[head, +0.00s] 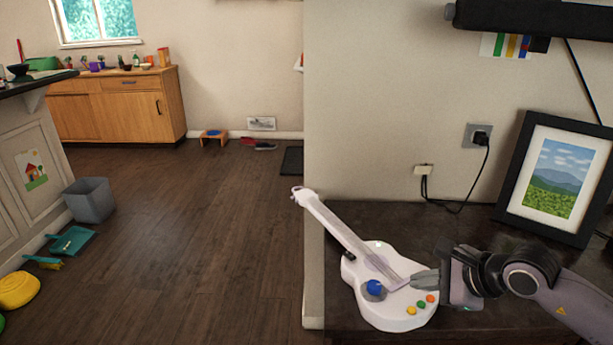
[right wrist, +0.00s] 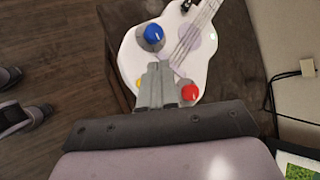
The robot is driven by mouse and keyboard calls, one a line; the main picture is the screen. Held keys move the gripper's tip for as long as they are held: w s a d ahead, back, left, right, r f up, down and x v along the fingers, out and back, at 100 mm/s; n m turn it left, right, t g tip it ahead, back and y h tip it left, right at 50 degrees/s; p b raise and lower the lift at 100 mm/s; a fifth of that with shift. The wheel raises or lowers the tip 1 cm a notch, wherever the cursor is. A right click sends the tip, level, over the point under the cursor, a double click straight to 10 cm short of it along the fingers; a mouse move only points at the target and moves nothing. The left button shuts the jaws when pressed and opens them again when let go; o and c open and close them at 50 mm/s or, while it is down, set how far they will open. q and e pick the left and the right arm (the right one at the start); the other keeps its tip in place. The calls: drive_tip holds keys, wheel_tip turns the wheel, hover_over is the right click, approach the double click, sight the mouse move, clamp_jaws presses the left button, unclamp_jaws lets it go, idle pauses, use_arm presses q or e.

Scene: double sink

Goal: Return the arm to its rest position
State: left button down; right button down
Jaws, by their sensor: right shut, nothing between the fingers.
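My right gripper (head: 422,279) is shut and empty. It is above the body of a white toy guitar (head: 356,270), close over its strings and buttons; I cannot tell whether it touches. The guitar lies on a dark table, its neck pointing up and left in the head view. It has a blue knob (head: 375,287) and several small coloured buttons. In the right wrist view the shut fingertips (right wrist: 160,66) lie just below the blue knob (right wrist: 153,32), with a red button (right wrist: 190,92) to their right. The left gripper is not in view.
The dark table (head: 345,222) stands against the wall. A framed landscape picture (head: 556,178) leans at its right end, near a plug and cable (head: 480,138). Open wooden floor (head: 200,230) lies left of the table, with a grey bin (head: 89,200) and a teal dustpan (head: 73,241) farther left.

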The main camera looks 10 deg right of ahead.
drive_tip(key=s+a+m+t+y, duration=0.2)
drive_tip(key=s+a+m+y, duration=0.3)
drive_tip(key=a+m+y, duration=0.5)
drive_tip(key=s+f+n+h, duration=0.6)
drive_tip(key=f+n, duration=0.3)
drive_tip(key=n, duration=0.8)
drive_tip(key=s+f+n+h, duration=0.6)
drive_tip(key=f+n, duration=0.4)
drive_tip(key=n, duration=0.6)
drive_tip(key=shift+s+d+f+n+p, duration=0.15)
drive_tip(key=shift+d+f+n+p, duration=0.1)
drive_tip(key=shift+n+p, duration=0.2)
